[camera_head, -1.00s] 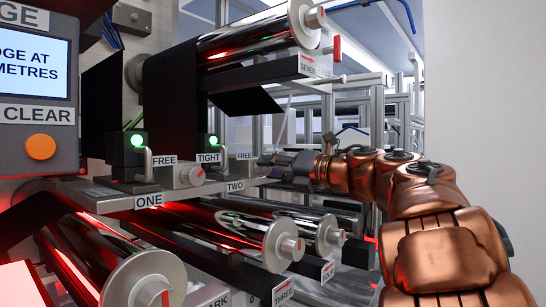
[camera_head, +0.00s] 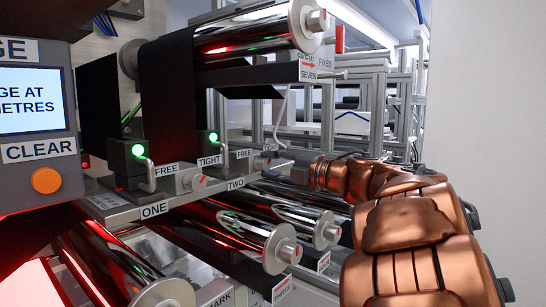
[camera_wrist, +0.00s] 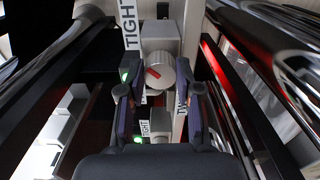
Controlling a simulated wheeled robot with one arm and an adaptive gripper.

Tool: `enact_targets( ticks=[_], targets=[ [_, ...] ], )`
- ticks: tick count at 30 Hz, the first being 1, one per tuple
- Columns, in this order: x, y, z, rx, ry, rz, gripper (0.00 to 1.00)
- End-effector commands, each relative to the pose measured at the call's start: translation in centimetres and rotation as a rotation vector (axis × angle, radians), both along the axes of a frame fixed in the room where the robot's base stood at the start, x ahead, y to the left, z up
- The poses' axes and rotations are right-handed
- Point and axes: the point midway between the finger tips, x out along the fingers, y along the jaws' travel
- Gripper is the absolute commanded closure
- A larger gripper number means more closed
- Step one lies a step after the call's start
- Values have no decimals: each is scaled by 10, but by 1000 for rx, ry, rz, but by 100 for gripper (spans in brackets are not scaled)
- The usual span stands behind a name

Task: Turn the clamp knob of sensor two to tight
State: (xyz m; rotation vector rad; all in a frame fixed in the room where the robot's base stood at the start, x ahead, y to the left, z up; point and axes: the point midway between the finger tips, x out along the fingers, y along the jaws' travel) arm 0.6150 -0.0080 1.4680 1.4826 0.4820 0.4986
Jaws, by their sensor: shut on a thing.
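The clamp knob of sensor two (camera_wrist: 160,72) is a pale round dial with a red pointer mark, on a light block in the wrist view. The red mark lies diagonally. My gripper (camera_wrist: 159,92) has one dark finger on each side of the knob and is shut on it. A TIGHT label (camera_wrist: 130,25) stands above and left of the knob. In the head view, my gripper (camera_head: 285,164) reaches the bar from the right, at the knob beside the TWO label (camera_head: 236,184). The fingers hide part of the knob there.
Sensor one's knob (camera_head: 193,180) sits left on the same bar, between FREE and TIGHT labels. Green lamps (camera_head: 138,150) glow on the sensors. Shiny rollers (camera_head: 230,235) lie below the bar and another roller (camera_head: 250,35) above. A screen panel (camera_head: 35,100) stands at left.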

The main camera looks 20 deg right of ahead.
Motion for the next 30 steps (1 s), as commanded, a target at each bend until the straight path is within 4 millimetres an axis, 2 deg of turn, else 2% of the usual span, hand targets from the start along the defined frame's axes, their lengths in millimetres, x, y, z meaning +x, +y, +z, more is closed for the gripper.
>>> enact_targets(
  ticks=[19,20,26,30],
  targets=[
    [0,0,-1,40,29,0,100],
    [0,0,-1,39,30,0,64],
    [0,0,0,40,29,0,43],
    [0,0,0,40,29,0,41]
  ],
)
